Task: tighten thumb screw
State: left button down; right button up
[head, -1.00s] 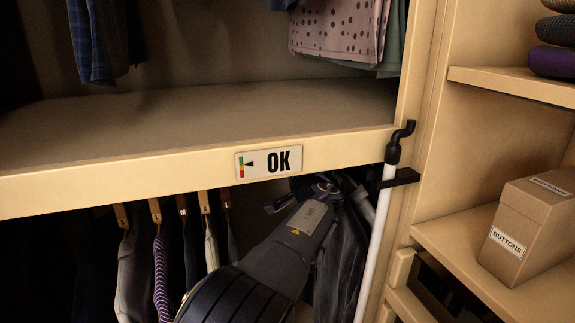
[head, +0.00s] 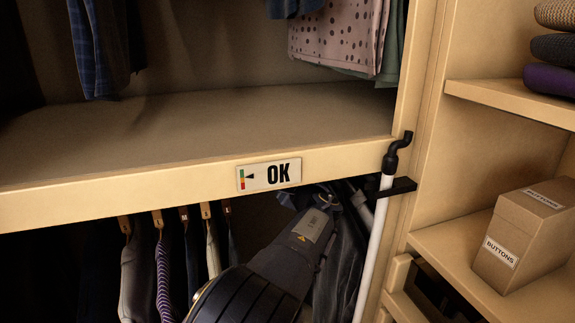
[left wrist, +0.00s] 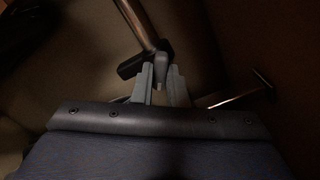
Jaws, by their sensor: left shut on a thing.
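In the left wrist view, a small grey thumb screw (left wrist: 161,68) sits between the fingertips of my left gripper (left wrist: 162,84), which is shut on it. It is beside a dark clamp block (left wrist: 132,67) on a metal tube (left wrist: 137,22). In the head view, my left gripper (head: 324,196) reaches under the shelf's front edge; its fingertips and the screw are hidden there. A sign reading "OK" (head: 270,175) is on the shelf edge, with a small pointer beside a green, yellow and red strip. My right gripper is not in view.
The shelf (head: 200,125) overhangs my left arm. A white pole with a black hook (head: 376,220) stands just right of the arm, held by a black bracket. Clothes on wooden hangers (head: 165,265) hang to the left. A box labelled "BUTTONS" (head: 520,240) sits on the right shelf.

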pick_arm(q)
jog(key=shift+a+f+m+p, duration=0.1)
jog(key=shift+a+m+p, duration=0.05)
jog(key=shift+m+p, duration=3.8)
jog(key=shift+m+b, duration=0.7)
jog(key=shift+m, duration=0.15)
jog(key=c, duration=1.4)
grip_release()
jog(key=shift+c, duration=0.2)
